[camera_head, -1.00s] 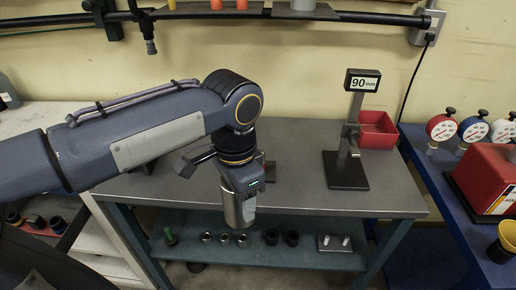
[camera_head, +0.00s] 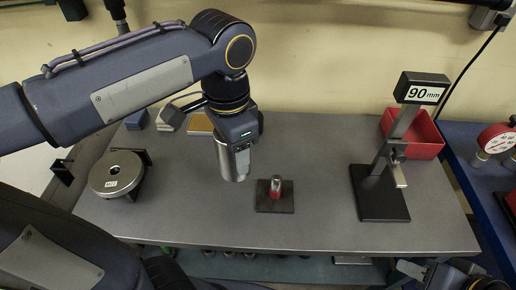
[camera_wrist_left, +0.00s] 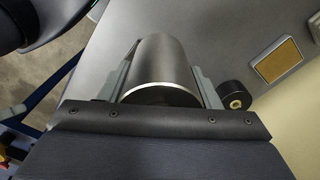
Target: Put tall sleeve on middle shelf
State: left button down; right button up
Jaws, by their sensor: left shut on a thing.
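The tall sleeve (camera_head: 226,160) is a plain grey metal cylinder. My left gripper (camera_head: 238,158) is shut around it and holds it roughly upright over the grey bench top (camera_head: 310,220). In the left wrist view the sleeve (camera_wrist_left: 163,65) sits between the two fingers, its near rim bright. A teal shelf (camera_head: 300,268) shows below the bench's front edge, mostly hidden by the top. My right gripper (camera_head: 440,274) shows partly at the bottom right; its jaw state is unclear.
A small dark stand with a red-based metal piece (camera_head: 275,193) is right of the sleeve. A height gauge marked 90 mm (camera_head: 382,195) and a red bin (camera_head: 415,136) stand further right. A round metal disc (camera_head: 117,174) is at left. Small blocks (camera_head: 170,118) lie behind the arm.

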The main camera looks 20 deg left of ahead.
pick_arm(q)
jog(key=w+d+f, duration=0.1)
jog(key=w+f, duration=0.2)
jog(key=w, duration=0.1)
jog(key=w+d+f+p, duration=0.1)
jog(key=w+d+f, duration=0.1)
jog(key=w+f, duration=0.1)
jog(key=w+d+f, duration=0.1)
jog(key=w+f, duration=0.2)
jog(key=w, duration=0.3)
jog(key=shift+d+f, duration=0.15)
jog(key=shift+f, duration=1.6)
jog(key=shift+f, duration=0.15)
jog(key=shift+c, duration=2.3)
grip_release()
jog(key=shift+f, duration=0.1)
